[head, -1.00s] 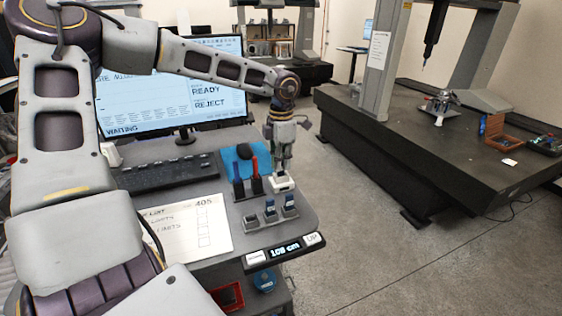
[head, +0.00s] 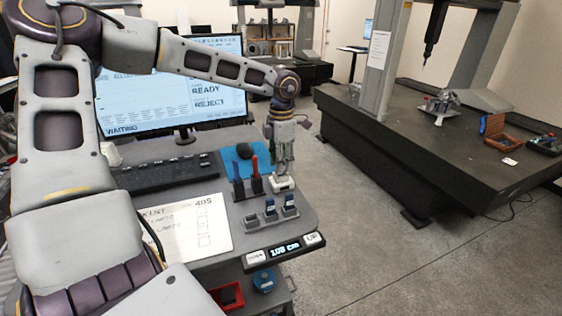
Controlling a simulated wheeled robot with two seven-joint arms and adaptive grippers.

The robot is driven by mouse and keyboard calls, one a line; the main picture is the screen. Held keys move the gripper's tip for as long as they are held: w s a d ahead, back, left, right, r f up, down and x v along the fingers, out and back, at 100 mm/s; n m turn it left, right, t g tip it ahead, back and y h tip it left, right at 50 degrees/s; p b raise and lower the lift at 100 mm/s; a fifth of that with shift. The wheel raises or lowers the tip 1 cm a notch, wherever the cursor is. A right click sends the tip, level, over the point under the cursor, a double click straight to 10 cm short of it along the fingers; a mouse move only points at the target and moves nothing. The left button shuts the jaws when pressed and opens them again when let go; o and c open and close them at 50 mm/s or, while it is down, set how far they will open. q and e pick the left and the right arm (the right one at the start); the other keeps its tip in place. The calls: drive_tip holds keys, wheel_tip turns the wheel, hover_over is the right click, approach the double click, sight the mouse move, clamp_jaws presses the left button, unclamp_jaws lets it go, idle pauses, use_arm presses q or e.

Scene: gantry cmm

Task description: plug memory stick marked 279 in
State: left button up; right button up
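My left gripper (head: 283,168) points straight down over a small white block (head: 281,184) at the right edge of the desk. Its fingertips are at or just above the block's top. They are too small to show whether they are open or hold a stick. A grey holder (head: 262,219) stands in front of the block. Two blue-topped memory sticks stand in it, one in the middle (head: 270,205) and one on the right (head: 289,200). The left place shows no blue top. No number is legible on any stick. My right gripper is not in view.
Red and dark blue upright pens (head: 255,172) stand just left of the gripper. A keyboard (head: 165,175), a monitor (head: 165,95) and a checklist sheet (head: 185,228) are on the desk. A height panel (head: 286,249) is on its front edge. A granite measuring table (head: 400,130) stands right.

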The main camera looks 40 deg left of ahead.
use_arm(q)
wheel_tip(320, 180, up, 12)
idle(0.7)
drive_tip(key=shift+s+d+f, duration=0.1)
drive_tip(key=shift+d+f, duration=0.05)
idle(0.6)
